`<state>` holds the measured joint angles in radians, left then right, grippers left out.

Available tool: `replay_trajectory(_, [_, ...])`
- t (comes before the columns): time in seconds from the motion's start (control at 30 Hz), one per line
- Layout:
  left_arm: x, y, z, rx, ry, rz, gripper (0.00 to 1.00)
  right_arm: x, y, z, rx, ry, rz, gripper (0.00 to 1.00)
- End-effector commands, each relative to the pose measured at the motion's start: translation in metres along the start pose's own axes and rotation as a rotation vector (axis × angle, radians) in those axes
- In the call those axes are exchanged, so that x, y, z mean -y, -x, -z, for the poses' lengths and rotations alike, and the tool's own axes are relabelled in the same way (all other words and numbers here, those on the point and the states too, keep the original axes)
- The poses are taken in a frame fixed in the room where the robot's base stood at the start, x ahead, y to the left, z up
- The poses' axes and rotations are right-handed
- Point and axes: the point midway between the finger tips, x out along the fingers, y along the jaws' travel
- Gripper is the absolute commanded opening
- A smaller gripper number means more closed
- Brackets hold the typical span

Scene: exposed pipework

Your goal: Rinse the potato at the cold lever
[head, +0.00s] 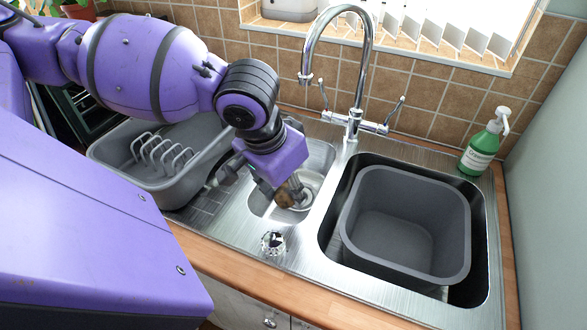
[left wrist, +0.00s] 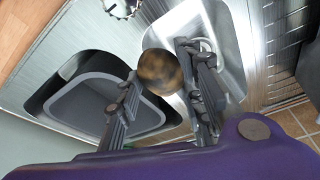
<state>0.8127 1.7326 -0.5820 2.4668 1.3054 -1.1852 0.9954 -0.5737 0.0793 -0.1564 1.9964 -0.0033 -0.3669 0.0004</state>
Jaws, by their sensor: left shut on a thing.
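The potato (head: 284,198) is brown and mottled; it also shows between the fingers in the left wrist view (left wrist: 160,71). My left gripper (head: 291,190) is shut on it and holds it over the small sink bowl (head: 258,203). The chrome tap (head: 360,75) stands behind, its spout end to the upper right of the gripper. It has a left lever (head: 323,97) and a right lever (head: 397,106); no marking shows which is cold. I see no water running. My right gripper is not in view.
A grey basin (head: 455,225) sits in the large sink at right. A green soap bottle (head: 480,150) stands at the back right corner. A grey dish rack (head: 130,165) is on the drainer at left, beside my arm.

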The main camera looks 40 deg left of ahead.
Motion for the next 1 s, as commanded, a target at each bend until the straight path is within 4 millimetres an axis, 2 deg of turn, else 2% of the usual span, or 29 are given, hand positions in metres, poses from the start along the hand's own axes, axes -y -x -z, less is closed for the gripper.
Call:
replay_trajectory(0.1, [0.005,-0.003,-0.007,0.001,-0.020,0.001,0.08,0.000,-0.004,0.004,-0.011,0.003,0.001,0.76])
replay_trajectory(0.27, [0.008,-0.005,-0.004,-0.002,-0.026,-0.001,0.08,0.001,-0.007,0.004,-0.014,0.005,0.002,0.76])
replay_trajectory(0.7, [0.029,-0.024,0.027,-0.001,-0.023,-0.001,0.08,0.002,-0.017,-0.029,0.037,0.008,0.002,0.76])
replay_trajectory(1.0, [0.045,-0.036,0.050,-0.002,-0.023,-0.001,0.08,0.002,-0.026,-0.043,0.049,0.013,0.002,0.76])
